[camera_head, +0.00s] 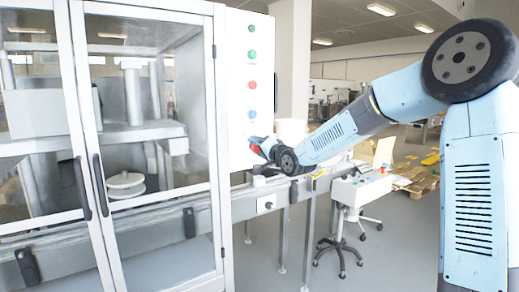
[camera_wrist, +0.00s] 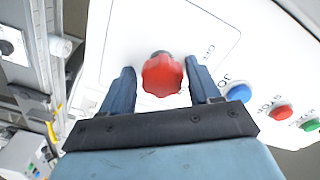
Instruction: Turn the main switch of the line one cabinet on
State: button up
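The main switch is a red lobed knob (camera_wrist: 162,75) on the white cabinet panel (camera_wrist: 120,50), seen in the wrist view. Lettering stands beside it; I make out "OFF" to its upper right. My gripper (camera_wrist: 160,88) is open, with one blue finger on each side of the knob. I see gaps between the fingers and the knob, and cannot tell whether they touch it. In the head view, my gripper (camera_head: 258,146) is at the lower part of the white cabinet (camera_head: 236,90), and the knob is mostly hidden there.
Blue (camera_wrist: 238,93), red (camera_wrist: 281,112) and green (camera_wrist: 311,125) buttons sit on the panel near the right finger. A glass-doored machine (camera_head: 140,200) stands left in the head view. A conveyor (camera_head: 295,188) runs below my arm. A wheeled control stand (camera_head: 350,190) stands right of it.

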jog(key=shift+s, duration=0.2)
jog(key=v, duration=1.3)
jog(key=shift+s+d+f, duration=0.1)
jog(key=shift+s+d, duration=0.05)
jog(key=shift+d, duration=0.05)
jog(key=s+d+f+n+g+h, duration=0.2)
jog(key=s+d+g+h, duration=0.1)
jog(key=s+d+h, duration=0.9)
jog(key=s+d+f+g, duration=0.1)
jog(key=s+g, duration=0.1)
jog(key=s, duration=0.5)
jog(key=s+d+f+n+g+y, duration=0.1)
jog(key=s+d+g, duration=0.1)
jog(key=s, duration=0.6)
jog(key=s+d+f+n+g+y, duration=0.1)
jog(key=s+g, duration=0.1)
jog(key=s, duration=0.5)
jog(key=shift+s+d, duration=0.3)
jog(key=shift+d, duration=0.05)
